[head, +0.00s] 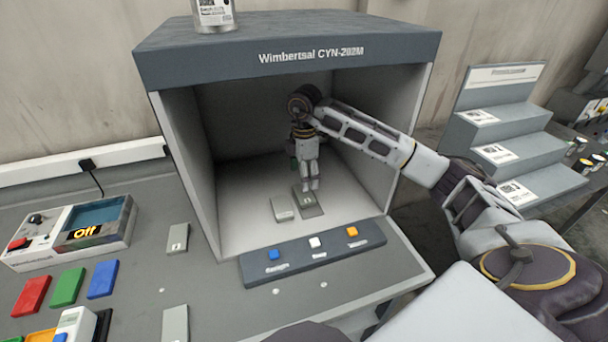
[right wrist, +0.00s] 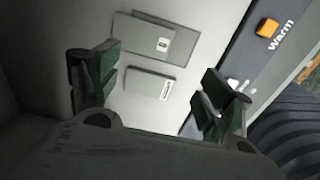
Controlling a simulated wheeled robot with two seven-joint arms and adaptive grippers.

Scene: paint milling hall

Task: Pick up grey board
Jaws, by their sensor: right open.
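A flat dark grey board (head: 311,209) with a small pale label lies on the floor of the open booth; it also shows in the right wrist view (right wrist: 135,33). A lighter grey block (head: 282,208) lies just left of it, and in the right wrist view the block (right wrist: 145,84) shows a white strip. My right gripper (head: 311,187) points down inside the booth, over the dark board in the head view and partly covering it. In the right wrist view its green-padded fingers are apart with nothing between them, the block showing beyond the gap. My left gripper is not in view.
The booth (head: 205,170) has side walls and a roof with a can (head: 213,14) on top. A button panel (head: 313,253) runs along its front edge. Grey plates (head: 177,239), coloured blocks (head: 67,287) and a control box (head: 70,232) are on the table to the left.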

